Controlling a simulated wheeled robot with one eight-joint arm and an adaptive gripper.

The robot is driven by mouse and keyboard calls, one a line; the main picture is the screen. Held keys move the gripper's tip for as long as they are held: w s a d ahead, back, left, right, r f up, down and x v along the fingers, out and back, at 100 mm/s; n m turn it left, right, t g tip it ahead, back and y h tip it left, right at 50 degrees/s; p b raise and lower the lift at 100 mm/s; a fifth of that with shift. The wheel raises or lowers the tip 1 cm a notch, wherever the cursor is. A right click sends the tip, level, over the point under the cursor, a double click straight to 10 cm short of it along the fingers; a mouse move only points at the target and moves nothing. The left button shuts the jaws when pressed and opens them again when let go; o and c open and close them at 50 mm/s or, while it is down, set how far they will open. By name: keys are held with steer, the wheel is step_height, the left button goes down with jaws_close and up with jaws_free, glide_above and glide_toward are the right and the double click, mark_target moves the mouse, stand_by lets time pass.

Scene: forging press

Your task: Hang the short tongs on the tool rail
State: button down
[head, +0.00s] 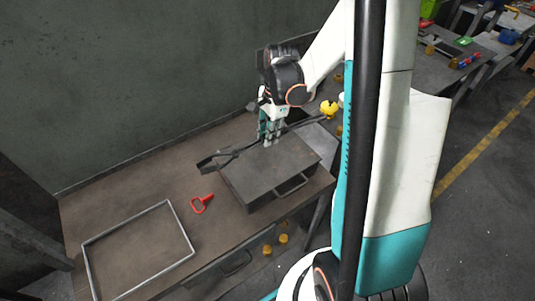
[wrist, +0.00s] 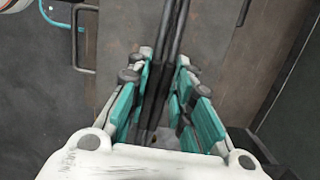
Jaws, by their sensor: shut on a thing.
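The short tongs (head: 220,159) are dark and long. In the head view they lie slantwise over the grey metal box, with their wider end out to the left. My gripper (head: 270,138) points down over the box and is shut around the tongs. In the wrist view the tongs' two dark bars (wrist: 178,30) run between the teal fingers of my gripper (wrist: 163,85). I cannot tell whether the tongs touch the box top. I cannot make out the tool rail in either view.
The grey box (head: 258,185) with a front handle stands on the brown bench (head: 130,190). A red-handled tool (head: 200,204) lies left of it, and a thin rectangular metal frame (head: 170,207) lies further left. Yellow knobs (head: 328,108) are right of my gripper. A wall stands behind the bench.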

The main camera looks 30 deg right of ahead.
steer(key=shift+r, duration=0.2)
steer(key=s+r+p, duration=0.2)
steer(key=s, duration=1.4)
steer(key=s+r+p, duration=0.3)
steer(key=s, duration=1.3)
steer(key=shift+d, duration=0.45)
